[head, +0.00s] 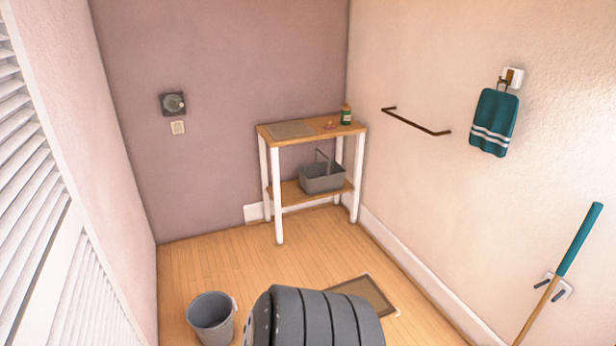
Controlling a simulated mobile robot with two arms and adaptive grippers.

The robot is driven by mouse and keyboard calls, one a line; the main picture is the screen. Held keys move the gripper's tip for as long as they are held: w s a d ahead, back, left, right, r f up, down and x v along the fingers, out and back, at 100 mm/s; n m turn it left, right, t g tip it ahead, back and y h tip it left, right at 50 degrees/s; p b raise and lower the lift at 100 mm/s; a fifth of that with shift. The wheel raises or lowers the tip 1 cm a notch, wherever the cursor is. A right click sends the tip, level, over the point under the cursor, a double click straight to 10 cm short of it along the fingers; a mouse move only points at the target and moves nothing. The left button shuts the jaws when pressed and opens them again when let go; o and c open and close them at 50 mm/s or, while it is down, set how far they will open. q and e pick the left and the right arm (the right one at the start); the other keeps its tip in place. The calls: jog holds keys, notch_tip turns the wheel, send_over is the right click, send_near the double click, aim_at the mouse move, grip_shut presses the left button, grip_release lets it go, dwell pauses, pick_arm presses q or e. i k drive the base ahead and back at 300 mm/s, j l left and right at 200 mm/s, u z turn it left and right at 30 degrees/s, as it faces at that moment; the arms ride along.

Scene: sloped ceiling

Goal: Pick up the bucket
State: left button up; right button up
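A grey round bucket (211,318) stands upright on the wooden floor at the bottom left of the head view, near the left wall. Its open top faces up and the inside looks empty. A thin handle seems to hang at its right side. A dark grey ribbed part of my own body fills the bottom middle, just right of the bucket. Neither of my grippers is in view.
A wooden table (270,186) with white legs stands in the far corner, with a grey basket (322,178) on its lower shelf. A mat (375,291) lies on the floor. A teal-handled pole (579,240) leans at the right wall. Floor between bucket and table is clear.

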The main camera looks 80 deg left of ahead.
aim_at(210, 312)
jog(key=u, duration=3.6)
jog(key=i+l, duration=0.25)
jog(key=i, duration=0.15)
